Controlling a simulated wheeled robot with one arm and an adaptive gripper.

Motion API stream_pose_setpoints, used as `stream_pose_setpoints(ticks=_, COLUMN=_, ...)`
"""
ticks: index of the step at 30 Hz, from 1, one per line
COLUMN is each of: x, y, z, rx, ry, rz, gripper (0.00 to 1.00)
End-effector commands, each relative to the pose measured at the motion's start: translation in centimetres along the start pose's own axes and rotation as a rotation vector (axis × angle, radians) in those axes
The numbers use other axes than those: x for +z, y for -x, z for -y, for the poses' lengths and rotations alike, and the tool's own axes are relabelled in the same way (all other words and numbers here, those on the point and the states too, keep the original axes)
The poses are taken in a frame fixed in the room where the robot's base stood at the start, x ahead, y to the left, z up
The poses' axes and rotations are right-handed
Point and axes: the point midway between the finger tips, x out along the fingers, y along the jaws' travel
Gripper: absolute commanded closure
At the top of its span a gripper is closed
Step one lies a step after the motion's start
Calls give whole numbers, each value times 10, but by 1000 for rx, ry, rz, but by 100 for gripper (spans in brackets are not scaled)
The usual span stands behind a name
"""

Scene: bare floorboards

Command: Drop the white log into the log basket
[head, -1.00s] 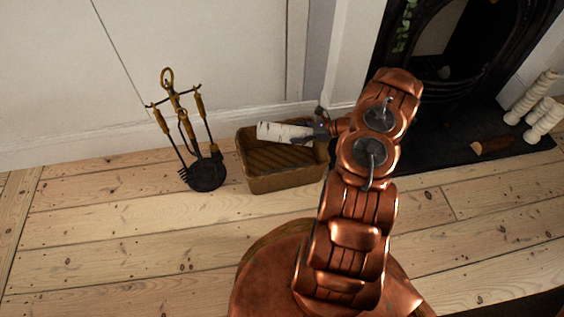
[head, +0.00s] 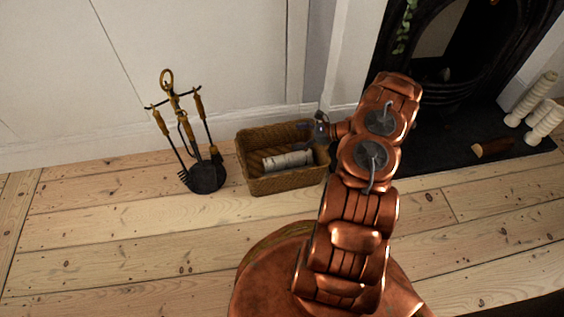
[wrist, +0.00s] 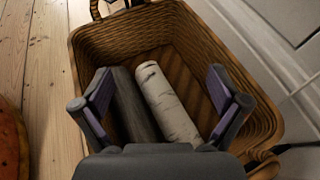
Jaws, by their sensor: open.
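The white log (head: 288,160) lies inside the wicker log basket (head: 290,184) on the floor. My gripper (head: 318,132) is above the right end of the basket. In the wrist view my gripper (wrist: 162,97) has its fingers wide apart and empty, with the log below and between them, apart from both.
A fire-tool stand (head: 205,176) stands left of the basket. The white wall is behind it. Floorboards in front are clear.

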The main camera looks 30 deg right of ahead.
Motion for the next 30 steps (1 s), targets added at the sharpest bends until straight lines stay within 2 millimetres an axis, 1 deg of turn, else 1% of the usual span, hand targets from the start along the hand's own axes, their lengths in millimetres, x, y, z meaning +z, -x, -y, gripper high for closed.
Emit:
stream_pose_setpoints(ticks=5, x=0, y=8, z=0, rx=0, ry=1, rz=0, gripper=3)
stream_pose_setpoints(ticks=8, x=0, y=20, z=1, rx=-1, ry=1, rz=1, gripper=3)
stream_pose_setpoints(ticks=15, x=0, y=67, z=1, rx=-4, ry=0, rz=-1, gripper=3)
stream_pose_setpoints(ticks=21, x=1, y=100, z=1, rx=-3, ry=1, rz=1, gripper=3)
stream_pose_setpoints(ticks=25, x=0, y=113, z=1, rx=-4, ry=2, rz=-1, gripper=3)
stream_pose_setpoints(ticks=30, x=0, y=120, z=0, rx=-1, ry=1, rz=-1, gripper=3)
